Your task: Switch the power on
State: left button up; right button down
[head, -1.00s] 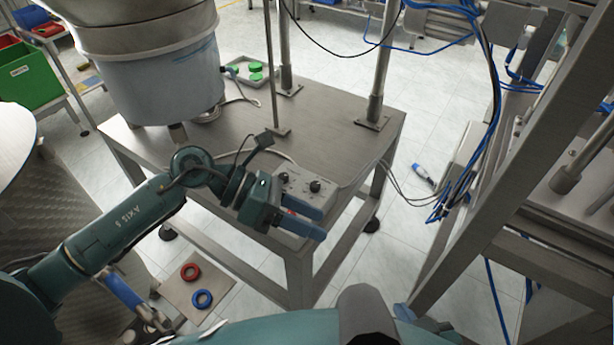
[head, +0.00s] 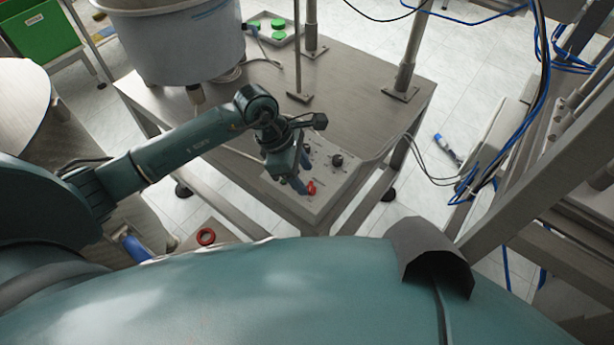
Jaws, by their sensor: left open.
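A grey control box (head: 327,187) sits on the near corner of the metal table. Its top carries black knobs (head: 337,159) and a red switch (head: 311,188) near the front edge. My left gripper (head: 303,178) is open, with its blue fingers pointing down over the left part of the box. The fingertips are close beside the red switch. I cannot tell whether they touch it, and the switch's position is too small to read. The gripper hides part of the panel. My right gripper is not in view.
The metal table (head: 375,115) bears a large feeder bowl (head: 190,45), upright posts (head: 404,65) and a tray (head: 272,29) with green caps. A metal frame with blue cables stands at the right.

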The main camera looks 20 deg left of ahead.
pick_arm(q)
jog(key=shift+x, duration=1.15)
jog(key=shift+d+f, duration=0.1)
jog(key=shift+f, duration=0.25)
jog(key=shift+c, duration=0.2)
